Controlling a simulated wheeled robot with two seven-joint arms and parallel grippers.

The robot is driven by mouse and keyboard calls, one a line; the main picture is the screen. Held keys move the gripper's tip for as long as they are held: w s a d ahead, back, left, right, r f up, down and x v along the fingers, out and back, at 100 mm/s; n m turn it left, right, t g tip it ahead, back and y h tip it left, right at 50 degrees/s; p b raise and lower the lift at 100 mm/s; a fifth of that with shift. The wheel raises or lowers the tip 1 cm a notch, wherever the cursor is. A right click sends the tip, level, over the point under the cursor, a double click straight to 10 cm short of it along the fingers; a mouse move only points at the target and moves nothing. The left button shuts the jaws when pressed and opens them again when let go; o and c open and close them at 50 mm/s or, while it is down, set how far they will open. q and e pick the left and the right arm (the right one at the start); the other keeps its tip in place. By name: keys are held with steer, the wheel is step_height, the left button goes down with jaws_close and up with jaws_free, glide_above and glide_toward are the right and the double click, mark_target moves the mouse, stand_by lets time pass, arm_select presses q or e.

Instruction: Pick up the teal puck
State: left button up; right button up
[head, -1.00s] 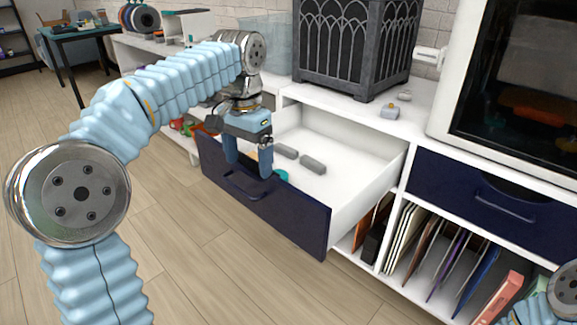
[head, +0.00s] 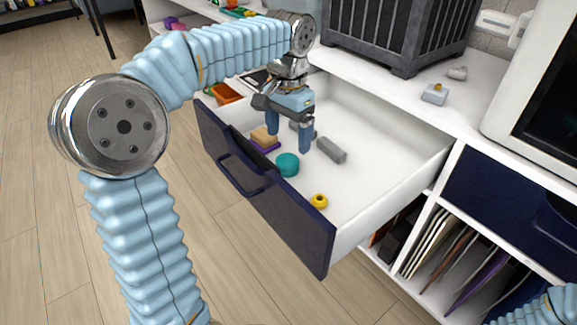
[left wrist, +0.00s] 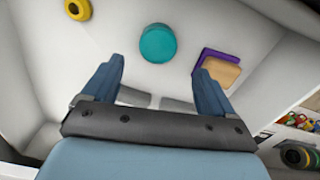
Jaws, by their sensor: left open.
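The teal puck (head: 287,165) lies on the white floor of the open drawer (head: 365,165), close behind its dark blue front. My left gripper (head: 289,142) points down into the drawer, open and empty, just behind the puck in the head view. In the left wrist view the puck (left wrist: 157,43) lies beyond the two blue fingertips (left wrist: 160,75), apart from both. My right gripper does not show; only a bit of blue arm is at the lower right corner of the head view.
A yellow ring (head: 319,201) lies right of the puck. A tan block on a purple piece (head: 264,139) lies left of it. Grey bars (head: 331,150) lie behind. The drawer's front panel (head: 262,195) and side walls bound the space. A dark lantern-like box (head: 395,35) stands above.

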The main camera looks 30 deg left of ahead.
mark_target(288, 159)
arm_select(q)
steer(key=f, duration=0.4)
steer(key=f+b, duration=0.1)
steer(key=f, duration=0.1)
steer(key=shift+s+d, duration=0.15)
steer(key=shift+s, duration=0.25)
steer(key=shift+c, duration=0.5)
steer(key=c, duration=1.2)
